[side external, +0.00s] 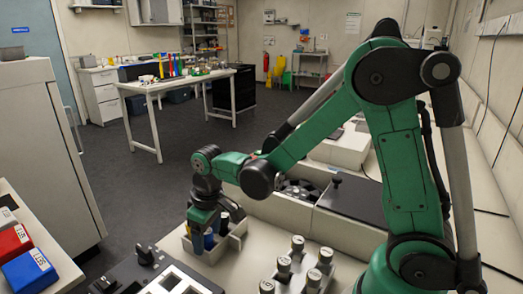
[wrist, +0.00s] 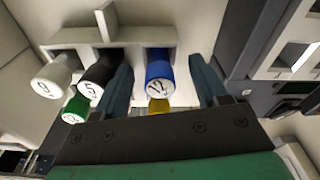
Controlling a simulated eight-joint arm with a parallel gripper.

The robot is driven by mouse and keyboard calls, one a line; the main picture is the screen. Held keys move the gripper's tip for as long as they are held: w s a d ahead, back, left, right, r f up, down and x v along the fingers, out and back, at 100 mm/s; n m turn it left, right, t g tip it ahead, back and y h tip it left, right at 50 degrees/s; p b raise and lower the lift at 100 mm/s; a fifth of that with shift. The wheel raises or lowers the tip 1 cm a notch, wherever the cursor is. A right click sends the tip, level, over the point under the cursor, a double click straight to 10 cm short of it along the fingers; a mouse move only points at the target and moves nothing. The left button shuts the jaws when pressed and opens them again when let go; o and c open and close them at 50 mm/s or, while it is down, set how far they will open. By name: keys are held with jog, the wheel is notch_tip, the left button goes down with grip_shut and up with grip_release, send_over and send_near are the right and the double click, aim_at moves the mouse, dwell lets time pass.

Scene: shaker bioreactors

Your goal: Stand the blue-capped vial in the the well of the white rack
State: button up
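The blue-capped vial (wrist: 159,70), marked 12, stands in a white rack (wrist: 66,42) in the wrist view. In the side view the blue vial (side external: 209,241) shows low between my fingers. My gripper (wrist: 163,88) is open, with one finger on each side of the blue cap and a visible gap on both sides. In the side view my gripper (side external: 203,222) points down at the white rack (side external: 236,240), partly hiding it. I cannot tell how deep the vial sits.
White-capped (wrist: 52,80), black-capped (wrist: 97,77), green-capped (wrist: 75,108) and yellow-capped (wrist: 158,106) vials are close by. Several grey-topped vials (side external: 298,243) stand nearer the side camera. A dark device with white squares (side external: 166,285) lies at front left.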

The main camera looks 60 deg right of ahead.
aim_at(208, 231)
dwell(0.4)
jog(key=shift+r, duration=3.55)
jog(key=s+d+r+m+t, duration=0.2)
jog(key=s+t, duration=0.3)
jog(key=s, duration=0.2)
jog(key=shift+r+t, duration=0.2)
jog(key=shift+t, duration=0.2)
jog(key=shift+c, duration=0.2)
